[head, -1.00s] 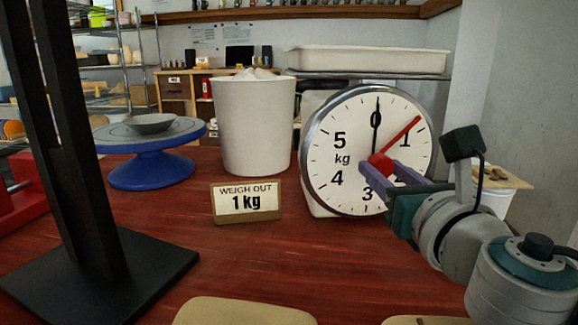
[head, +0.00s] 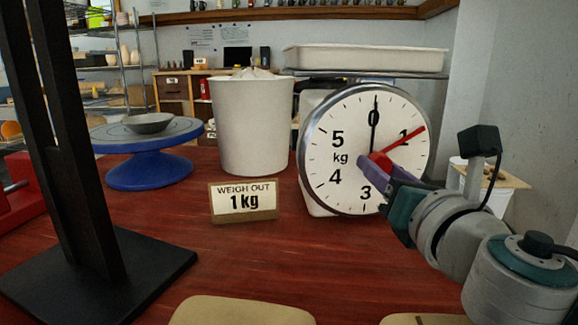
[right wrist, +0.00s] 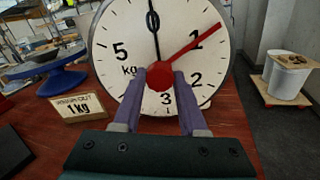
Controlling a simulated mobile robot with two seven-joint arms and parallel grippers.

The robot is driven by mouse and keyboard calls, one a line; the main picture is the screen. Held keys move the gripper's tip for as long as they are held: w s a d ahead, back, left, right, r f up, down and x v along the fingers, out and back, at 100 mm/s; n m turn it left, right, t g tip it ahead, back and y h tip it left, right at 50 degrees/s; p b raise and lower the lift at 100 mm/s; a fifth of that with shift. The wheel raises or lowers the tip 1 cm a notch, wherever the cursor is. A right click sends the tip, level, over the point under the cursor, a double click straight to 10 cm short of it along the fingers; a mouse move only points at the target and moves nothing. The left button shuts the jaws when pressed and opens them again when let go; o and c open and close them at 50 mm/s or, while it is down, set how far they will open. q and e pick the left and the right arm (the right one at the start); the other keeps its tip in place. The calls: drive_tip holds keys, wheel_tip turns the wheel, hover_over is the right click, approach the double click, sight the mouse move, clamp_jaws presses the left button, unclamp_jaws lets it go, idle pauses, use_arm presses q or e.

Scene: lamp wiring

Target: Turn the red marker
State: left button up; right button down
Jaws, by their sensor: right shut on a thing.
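The red marker (head: 404,140) is a thin red pointer on the round white dial (head: 345,120) of the kitchen-type scale. Its tip lies at about the 1, and its red hub sits at the dial's centre. A black needle (head: 374,126) points straight up at 0. My right gripper (head: 369,166) has its purple fingers shut on the hub. In the right wrist view the red hub (right wrist: 160,78) shows between the fingertips, and the marker runs up and right past the 1. A card (head: 244,202) reads "WEIGH OUT 1 kg". My left gripper is not in view.
A white tray (head: 365,59) rests on top of the scale. A tall white bin (head: 252,125) stands left of the scale. A blue turntable (head: 148,165) holds a grey bowl. A black stand (head: 105,265) fills the left front. The red table's middle is clear.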

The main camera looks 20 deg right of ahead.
drive_tip(key=shift+c, duration=2.2)
unclamp_jaws()
drive_tip(key=shift+s, duration=0.1)
drive_tip(key=v, duration=0.9)
drive_tip(key=shift+s, duration=0.4)
drive_tip(key=shift+a, duration=0.15)
